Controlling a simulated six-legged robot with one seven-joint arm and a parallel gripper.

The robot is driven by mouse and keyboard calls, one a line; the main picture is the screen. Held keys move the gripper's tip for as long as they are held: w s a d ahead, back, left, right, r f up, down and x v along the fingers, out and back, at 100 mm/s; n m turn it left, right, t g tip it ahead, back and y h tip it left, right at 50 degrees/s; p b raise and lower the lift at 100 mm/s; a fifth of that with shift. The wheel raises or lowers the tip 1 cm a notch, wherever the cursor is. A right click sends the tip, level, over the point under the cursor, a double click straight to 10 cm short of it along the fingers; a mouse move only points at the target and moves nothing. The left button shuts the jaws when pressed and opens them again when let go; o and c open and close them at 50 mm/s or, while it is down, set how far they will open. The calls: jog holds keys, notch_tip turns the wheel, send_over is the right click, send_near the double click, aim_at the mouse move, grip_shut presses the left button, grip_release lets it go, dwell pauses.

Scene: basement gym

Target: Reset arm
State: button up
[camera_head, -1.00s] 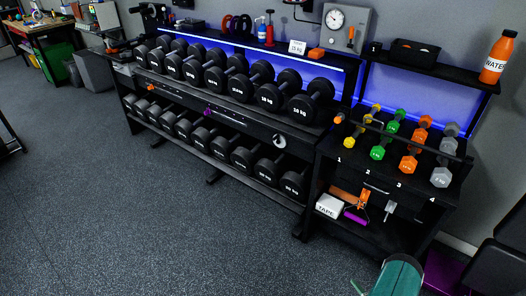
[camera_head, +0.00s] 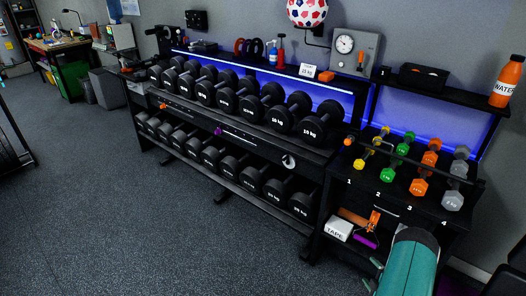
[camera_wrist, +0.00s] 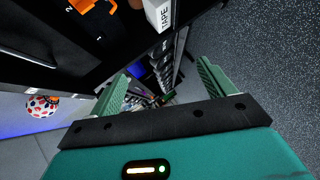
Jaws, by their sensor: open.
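My teal arm (camera_head: 408,262) rises from the bottom edge at the lower right of the head view, in front of the small rack. My gripper (camera_wrist: 163,72) shows in the wrist view with its two green ridged fingers spread wide apart. It is open, and nothing is held between the fingers. In the head view only small green finger parts show at the left of the arm, near the floor. The white TAPE box (camera_wrist: 160,14) is ahead of the gripper, at the top of the wrist view, apart from the fingers.
The long dumbbell rack (camera_head: 240,135) stands along the wall. The small numbered rack (camera_head: 400,200) holds coloured dumbbells, with the TAPE box (camera_head: 338,230) on its lower shelf. A water bottle (camera_head: 506,82) stands on the upper shelf. The floor (camera_head: 130,230) at left is clear.

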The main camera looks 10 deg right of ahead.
jog(key=w+r+m+g+h, duration=0.1)
jog(key=w+r+m, duration=0.1)
jog(key=w+r, duration=0.65)
jog(key=w+r+m+g+h, duration=0.15)
jog(key=w+r, duration=0.25)
jog(key=r, duration=1)
jog(key=a+r+m+g, duration=0.1)
jog(key=a+r+m, duration=0.1)
jog(key=a+r, duration=0.6)
jog(key=a+r+m, duration=0.3)
jog(key=a+r, duration=0.1)
jog(key=r, duration=0.8)
jog(key=s+a+r+m+g, duration=0.1)
jog(key=s+a+r+m, duration=0.1)
jog(key=s+a+r, duration=0.5)
jog(key=s+a+r+m+g, duration=0.1)
jog(key=s+a+r, duration=0.25)
jog(key=a, duration=0.45)
jog(key=s+a+r+m+g+y, duration=0.1)
jog(key=s+a, duration=0.6)
jog(key=s, duration=0.2)
jog(key=s+a+r+m+g+y, duration=0.1)
jog(key=s+a+r+y, duration=0.1)
jog(key=s+a, duration=0.5)
jog(key=s, duration=0.3)
jog(key=shift+a, duration=0.3)
